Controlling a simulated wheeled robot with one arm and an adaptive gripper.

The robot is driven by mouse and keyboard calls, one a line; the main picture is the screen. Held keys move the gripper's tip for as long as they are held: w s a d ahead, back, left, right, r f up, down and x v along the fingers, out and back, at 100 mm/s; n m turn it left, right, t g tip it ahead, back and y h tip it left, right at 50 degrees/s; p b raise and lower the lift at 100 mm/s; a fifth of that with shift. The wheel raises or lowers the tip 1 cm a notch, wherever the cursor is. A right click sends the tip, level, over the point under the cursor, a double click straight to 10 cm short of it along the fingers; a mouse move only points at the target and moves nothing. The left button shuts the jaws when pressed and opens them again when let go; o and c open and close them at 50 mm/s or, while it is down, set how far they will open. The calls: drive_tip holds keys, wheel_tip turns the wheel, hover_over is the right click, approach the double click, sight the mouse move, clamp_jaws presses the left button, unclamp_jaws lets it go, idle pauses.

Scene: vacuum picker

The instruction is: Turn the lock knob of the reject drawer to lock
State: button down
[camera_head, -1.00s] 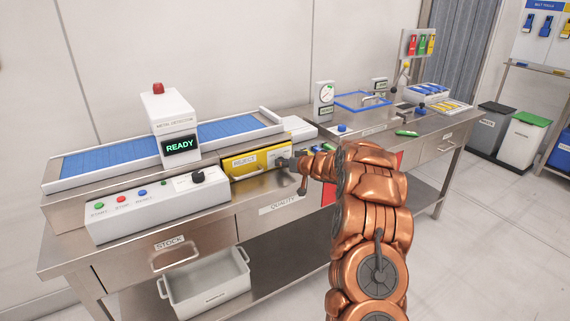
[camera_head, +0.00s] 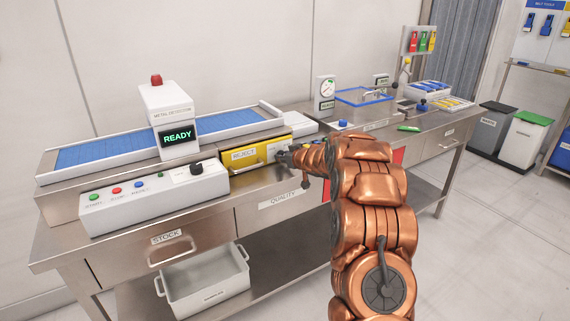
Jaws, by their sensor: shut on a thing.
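The reject drawer (camera_head: 243,159) is a yellow front labelled REJECT under the belt of the metal detector, and it looks closed. My gripper (camera_head: 284,157) is at the right end of this front, with my copper-coloured arm reaching in from the right. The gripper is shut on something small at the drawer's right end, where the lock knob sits. The knob itself is hidden by the fingers, so its angle cannot be read. A pale label (camera_head: 272,152) shows just left of the fingers.
The metal detector (camera_head: 168,115) shows READY. A white control box (camera_head: 155,197) with several buttons and a black knob stands left of the drawer. A stock drawer (camera_head: 165,239) and a grey bin (camera_head: 205,291) are below. A gauge (camera_head: 326,90) and sink lie right.

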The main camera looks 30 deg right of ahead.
drive_tip(key=n+h+b, duration=0.1)
drive_tip(key=b, duration=0.3)
drive_tip(key=n+h+b, duration=0.1)
drive_tip(key=n+b, duration=0.1)
drive_tip(key=b, duration=0.1)
drive_tip(key=shift+a+f+b, duration=0.1)
drive_tip(key=shift+f+b, duration=0.3)
drive_tip(key=n+h+b, duration=0.1)
drive_tip(key=b, duration=0.4)
drive_tip(key=n+t+b, duration=0.1)
drive_tip(key=n+b, duration=0.1)
drive_tip(key=b, duration=0.2)
drive_tip(key=shift+a+f+h+b, duration=0.1)
drive_tip(key=shift+f+h+b, duration=0.05)
drive_tip(key=shift+h+b, duration=0.25)
drive_tip(key=n+b, duration=0.1)
drive_tip(key=b, duration=0.1)
drive_tip(key=n+t+h+b, duration=0.1)
drive_tip(key=b, duration=0.2)
drive_tip(key=shift+r+n+b, duration=0.25)
drive_tip(key=shift+n+b, duration=0.1)
drive_tip(key=shift+n, duration=0.05)
drive_tip(key=shift+r, duration=0.15)
drive_tip(key=c, duration=0.8)
unclamp_jaws()
drive_tip(key=shift+s, duration=0.1)
drive_tip(key=shift+v, duration=3.95)
